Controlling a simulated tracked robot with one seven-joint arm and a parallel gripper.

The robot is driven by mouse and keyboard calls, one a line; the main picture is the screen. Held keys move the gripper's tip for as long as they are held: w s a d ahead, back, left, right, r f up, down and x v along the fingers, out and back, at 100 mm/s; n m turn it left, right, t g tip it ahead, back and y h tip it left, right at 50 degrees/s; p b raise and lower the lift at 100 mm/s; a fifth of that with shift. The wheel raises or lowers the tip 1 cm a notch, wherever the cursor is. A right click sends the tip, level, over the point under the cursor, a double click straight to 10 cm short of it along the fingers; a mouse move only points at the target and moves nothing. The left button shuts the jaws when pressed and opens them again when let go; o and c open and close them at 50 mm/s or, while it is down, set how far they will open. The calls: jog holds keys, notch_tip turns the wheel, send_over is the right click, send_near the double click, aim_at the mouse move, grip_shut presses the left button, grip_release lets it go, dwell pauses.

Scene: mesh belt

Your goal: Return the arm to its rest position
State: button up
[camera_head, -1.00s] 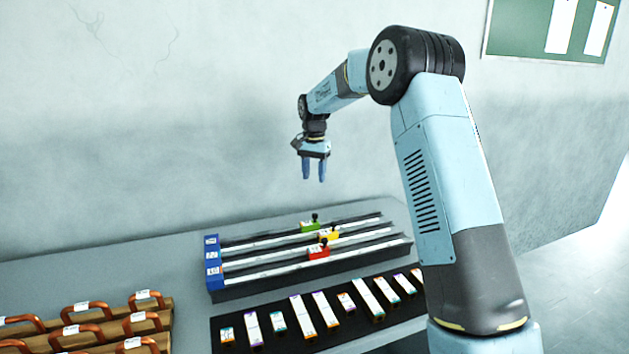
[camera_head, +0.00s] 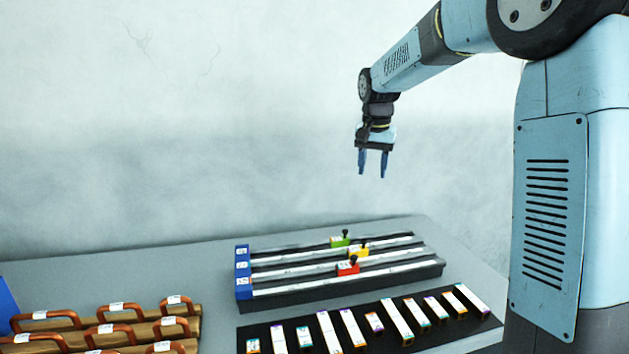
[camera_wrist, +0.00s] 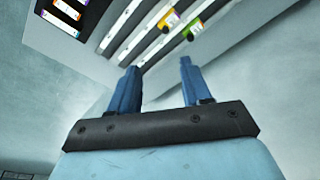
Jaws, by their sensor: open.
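My gripper (camera_head: 372,164) hangs empty with its two blue fingers apart, pointing down, well above the back right of the table and in front of the wall. It also shows in the wrist view (camera_wrist: 157,85), with nothing between the fingers. My arm reaches in from the right side of the head view, with its elbow high and its forearm sloping down to the left. The gripper touches nothing.
Below stands a rail unit (camera_head: 330,285) with green (camera_head: 340,241), yellow (camera_head: 358,249) and red (camera_head: 348,267) sliders. A black mat (camera_head: 470,325) with several labelled strips lies in front. Wooden blocks with orange handles (camera_head: 165,328) stand at left. Air around the gripper is clear.

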jog(key=s+d+r+n+t, duration=0.1)
jog(key=s+d+r, duration=0.15)
jog(key=s, duration=0.75)
jog(key=s+d+r+n+t, duration=0.1)
jog(key=s+d+r, duration=0.15)
jog(key=s, duration=0.65)
jog(key=s+d+f+n+t, duration=0.1)
jog(key=s+f, duration=0.2)
jog(key=s, duration=0.5)
jog(key=s+d+f+n, duration=0.1)
jog(key=s+d+f, duration=0.1)
jog(key=s, duration=0.6)
jog(key=shift+f+t, duration=0.4)
